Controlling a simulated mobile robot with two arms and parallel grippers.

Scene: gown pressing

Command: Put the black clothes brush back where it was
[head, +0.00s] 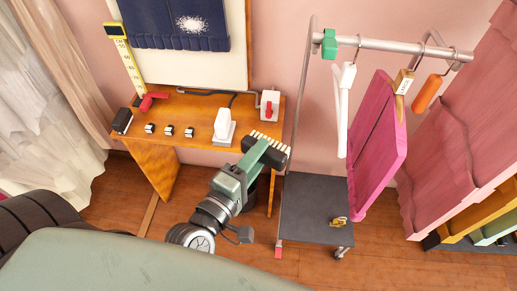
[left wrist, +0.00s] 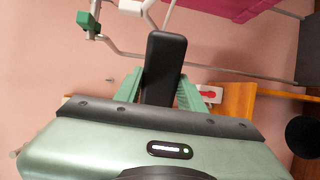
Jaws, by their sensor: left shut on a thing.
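The black clothes brush (head: 271,157) is in my left gripper (head: 255,157), in front of the table's right end in the head view. Its pale bristles face up and away from me there. In the left wrist view the brush (left wrist: 163,65) shows as a long black block between the two green fingers (left wrist: 160,92), which are shut on it. The gripper hides part of the brush. The place where the brush was before cannot be told from these frames. My right gripper is in neither view.
The wooden table (head: 190,107) holds a white object on a grey base (head: 223,127), several small blocks, a black block (head: 122,121) and a red item (head: 152,100). A garment rail (head: 395,46) with a pink garment (head: 375,140) and grey lower shelf (head: 315,205) stands right.

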